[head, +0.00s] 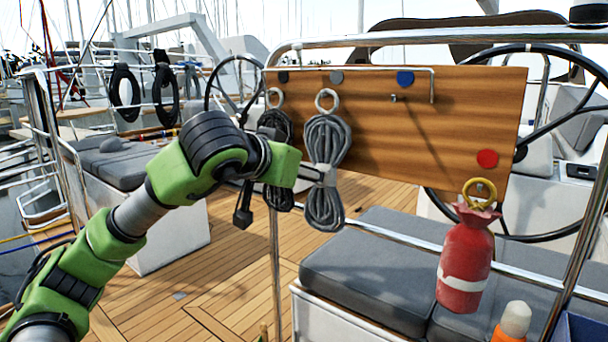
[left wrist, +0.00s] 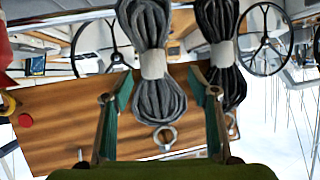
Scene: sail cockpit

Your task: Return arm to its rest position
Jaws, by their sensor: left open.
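My left arm reaches in from the left in the head view, with its gripper (head: 308,176) at a grey rope coil (head: 325,185). The coil hangs by a pale ring from the wooden board (head: 445,125), below a grey disc. In the left wrist view, my left gripper (left wrist: 158,78) is open, and the grey coil (left wrist: 158,100) with its white band shows between the fingers. I cannot tell whether the fingers touch it. A darker rope coil (head: 277,125) hangs to its left, partly behind my arm. In the wrist view the darker coil (left wrist: 222,50) is beside the right finger. My right gripper is not in view.
A red bag (head: 466,262) with a yellow ring hangs below the board's red disc. The hook (head: 396,98) under the blue disc is bare. A grey cushioned bench (head: 375,265), an orange bottle (head: 514,322) and metal rails stand close by. Wooden deck (head: 225,270) lies open below my arm.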

